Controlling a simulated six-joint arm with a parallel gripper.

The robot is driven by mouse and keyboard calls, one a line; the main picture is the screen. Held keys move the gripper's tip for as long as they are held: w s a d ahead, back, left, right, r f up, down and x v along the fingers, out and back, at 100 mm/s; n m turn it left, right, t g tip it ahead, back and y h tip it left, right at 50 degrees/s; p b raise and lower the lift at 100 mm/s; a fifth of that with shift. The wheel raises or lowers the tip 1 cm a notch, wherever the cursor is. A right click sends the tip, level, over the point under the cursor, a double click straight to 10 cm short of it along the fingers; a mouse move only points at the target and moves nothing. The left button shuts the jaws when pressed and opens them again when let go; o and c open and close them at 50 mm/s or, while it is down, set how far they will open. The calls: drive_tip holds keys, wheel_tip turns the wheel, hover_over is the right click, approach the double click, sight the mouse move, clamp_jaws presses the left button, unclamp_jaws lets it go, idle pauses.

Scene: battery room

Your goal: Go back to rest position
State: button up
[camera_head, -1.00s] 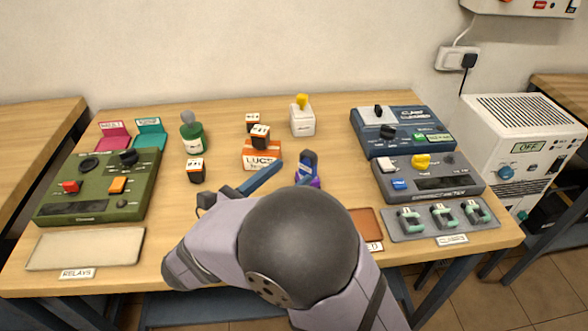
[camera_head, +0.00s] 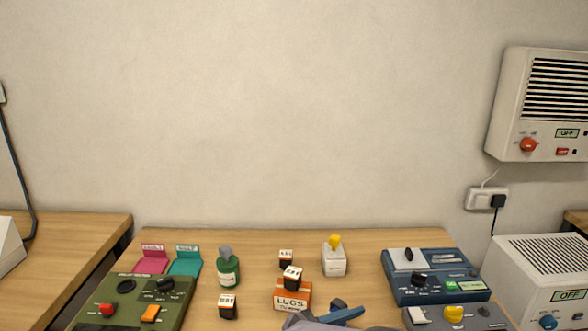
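The lower part of my arm's end shows at the bottom edge of the camera_head view, and most of it is cut off. One blue finger of my gripper (camera_head: 345,314) points up and right, in front of a dark-topped item (camera_head: 338,303) on the table. The other finger cannot be made out, so its opening is unclear. The orange LUGS box (camera_head: 291,301) stands just left of and behind the finger.
The table (camera_head: 250,250) bears a green bottle (camera_head: 228,272), a white box with yellow knob (camera_head: 334,261), a green control unit (camera_head: 130,300) and a blue unit (camera_head: 430,270). A heater-like wall box (camera_head: 540,105) hangs at right. A white cabinet (camera_head: 540,265) stands below.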

drive_tip(key=s+d+f+m+g+y+p, duration=0.1)
drive_tip(key=s+d+m+g+y+p, duration=0.3)
drive_tip(key=s+d+m+g+p, duration=0.55)
drive_tip(key=s+a+r+m+t+y+p, duration=0.1)
drive_tip(key=s+a+r+m+y+p, duration=0.1)
drive_tip(key=s+a+m+y+p, duration=0.2)
drive_tip(key=shift+s+a+r+m+y+p, duration=0.25)
drive_tip(key=shift+s+a+m+y+p, duration=0.25)
drive_tip(key=shift+a+m+y, duration=2.55)
drive_tip(key=shift+w+d+m+t+h, duration=0.1)
drive_tip(key=shift+d+m+t+h, duration=0.25)
drive_tip(key=shift+d+m, duration=0.65)
